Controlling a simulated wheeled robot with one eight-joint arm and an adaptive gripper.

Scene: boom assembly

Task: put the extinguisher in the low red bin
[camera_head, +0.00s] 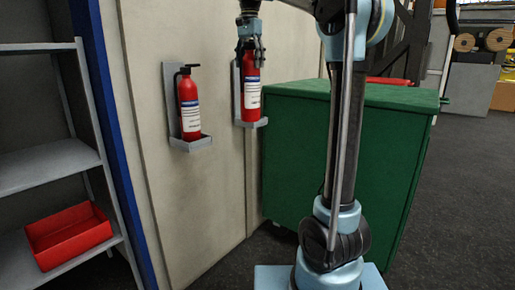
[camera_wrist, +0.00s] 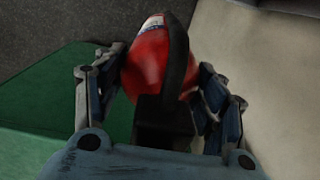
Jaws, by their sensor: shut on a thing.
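Two red extinguishers with white labels stand upright in grey wall brackets in the head view. My gripper (camera_head: 251,57) comes down from above onto the right extinguisher (camera_head: 252,95) and is shut on its top. This extinguisher still sits at its bracket (camera_head: 255,122). In the wrist view my gripper (camera_wrist: 160,85) has fingers on both sides of the red body (camera_wrist: 150,62), with the black handle between them. The left extinguisher (camera_head: 189,105) stands untouched in its own bracket (camera_head: 192,143). The low red bin (camera_head: 68,236) lies on the lower shelf at the left and looks empty.
A grey shelf unit (camera_head: 50,168) with a blue edge post (camera_head: 107,150) stands at the left. A green cabinet (camera_head: 290,150) stands close to the right extinguisher. The beige wall (camera_head: 150,60) is behind the brackets. Dark floor (camera_head: 455,200) is open at the right.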

